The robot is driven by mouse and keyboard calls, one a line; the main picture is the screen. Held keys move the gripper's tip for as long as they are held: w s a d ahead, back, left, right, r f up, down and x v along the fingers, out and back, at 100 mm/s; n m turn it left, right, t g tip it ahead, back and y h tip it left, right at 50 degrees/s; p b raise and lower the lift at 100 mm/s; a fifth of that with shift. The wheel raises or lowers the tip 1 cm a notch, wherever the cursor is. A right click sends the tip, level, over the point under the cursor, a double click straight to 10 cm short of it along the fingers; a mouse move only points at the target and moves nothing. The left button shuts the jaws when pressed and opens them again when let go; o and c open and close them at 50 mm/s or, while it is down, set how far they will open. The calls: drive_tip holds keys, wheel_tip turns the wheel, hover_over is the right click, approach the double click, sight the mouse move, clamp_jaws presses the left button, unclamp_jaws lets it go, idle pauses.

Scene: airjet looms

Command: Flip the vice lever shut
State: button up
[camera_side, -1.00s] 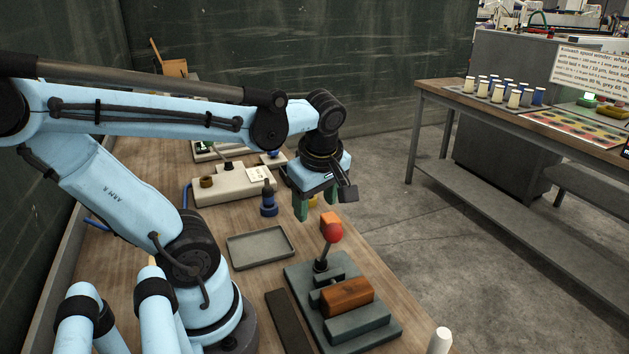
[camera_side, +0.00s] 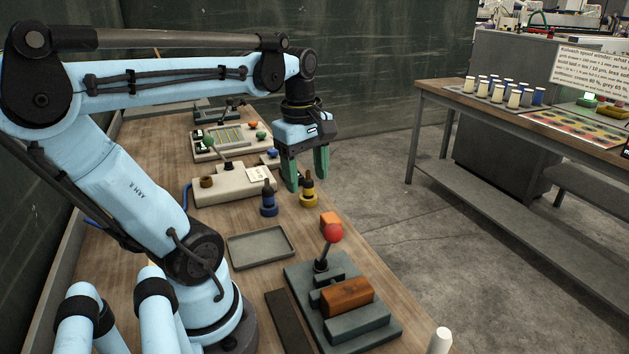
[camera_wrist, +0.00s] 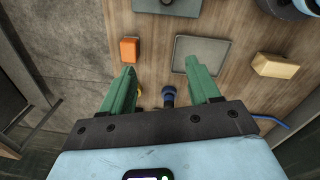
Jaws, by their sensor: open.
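The vice (camera_side: 345,310) is a dark grey block at the front of the bench with a brown-orange block (camera_side: 347,293) between its jaws. Its lever (camera_side: 323,256) stands up, slightly tilted, and ends in a red ball knob (camera_side: 333,233). My gripper (camera_side: 308,182) hangs above the bench behind the vice, pointing down, with green fingers apart and empty. It is well clear of the lever. In the wrist view the fingers of my gripper (camera_wrist: 168,84) are spread, and only an edge of the vice (camera_wrist: 170,6) shows at the top.
A blue bottle (camera_side: 268,200) and a yellow bottle (camera_side: 308,193) stand near my fingers. An orange block (camera_side: 330,219) lies just behind the lever. An empty grey tray (camera_side: 261,247) is left of the vice. A beige device (camera_side: 235,187) stands farther back.

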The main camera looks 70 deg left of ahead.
wheel_tip(320, 180, up, 7)
drive_tip(key=shift+s+f, duration=0.15)
drive_tip(key=shift+s, duration=0.1)
drive_tip(key=shift+d, duration=0.1)
drive_tip(key=shift+c, duration=0.8)
drive_tip(key=d+r+m, duration=0.1)
drive_tip(key=s+d+r+m+h, duration=0.1)
drive_tip(key=d+r, duration=0.1)
drive_tip(key=shift+m, duration=0.3)
drive_tip(key=c, duration=0.7)
drive_tip(key=shift+d+r+h, duration=0.1)
drive_tip(key=shift+d+h, duration=0.15)
drive_tip(key=shift+h, duration=0.05)
clamp_jaws()
hover_over(328, 242)
drive_tip(key=a, duration=0.3)
wheel_tip(328, 242, down, 12)
drive_tip(key=shift+w+a, duration=0.2)
drive_tip(key=shift+w, duration=0.05)
